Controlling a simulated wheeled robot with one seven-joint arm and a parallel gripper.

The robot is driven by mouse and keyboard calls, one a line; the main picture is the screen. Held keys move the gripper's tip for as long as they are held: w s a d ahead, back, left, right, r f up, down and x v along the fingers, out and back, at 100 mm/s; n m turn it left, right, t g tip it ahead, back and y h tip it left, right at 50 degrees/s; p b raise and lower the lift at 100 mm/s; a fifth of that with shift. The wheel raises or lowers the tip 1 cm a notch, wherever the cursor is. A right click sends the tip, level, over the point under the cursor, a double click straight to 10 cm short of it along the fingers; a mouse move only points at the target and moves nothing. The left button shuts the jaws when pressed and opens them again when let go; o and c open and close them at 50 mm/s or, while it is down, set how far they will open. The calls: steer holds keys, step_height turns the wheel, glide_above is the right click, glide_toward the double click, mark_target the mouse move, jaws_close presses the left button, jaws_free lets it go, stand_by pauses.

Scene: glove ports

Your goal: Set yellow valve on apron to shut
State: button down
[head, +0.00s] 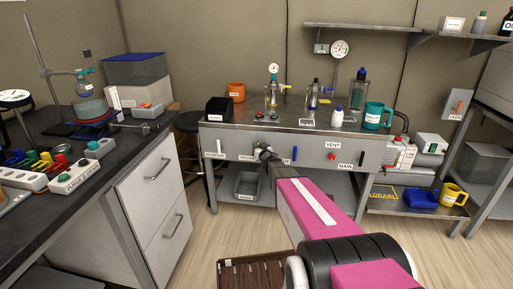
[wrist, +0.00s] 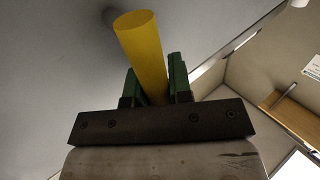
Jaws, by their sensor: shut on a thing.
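The yellow valve handle (wrist: 141,46) shows in the wrist view as a round yellow bar that stands between my green finger pads. My gripper (wrist: 158,88) is shut on it. In the head view my gripper (head: 262,154) is at the middle of the grey apron (head: 312,152) under the bench top. There my gripper and wrist hide most of the yellow valve, so I cannot tell its angle or read its label.
Right of my gripper the apron carries a blue handle (head: 295,153), a red knob (head: 332,157) and a black handle (head: 361,159). A grey bin (head: 246,186) is below. Bottles and a teal mug (head: 376,116) stand on top.

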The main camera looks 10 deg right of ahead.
steer(key=s+d+f+m+t+h, duration=0.1)
steer(key=m+h, duration=0.5)
steer(key=m, duration=0.6)
steer(key=d+f+m+t+h, duration=0.3)
steer(key=m+h, duration=0.3)
steer(key=m, duration=0.6)
steer(key=shift+s+d+f+t+h, duration=0.15)
steer(key=shift+s+d+t+h, duration=0.25)
steer(key=shift+d+t, duration=0.4)
steer(key=c, duration=1.3)
jaws_free()
steer(key=shift+a, duration=0.1)
steer(key=shift+s+f, duration=0.1)
steer(key=v, duration=1)
steer(key=shift+s+a+f, duration=0.15)
steer(key=shift+s+f, duration=0.05)
steer(key=shift+f, duration=0.05)
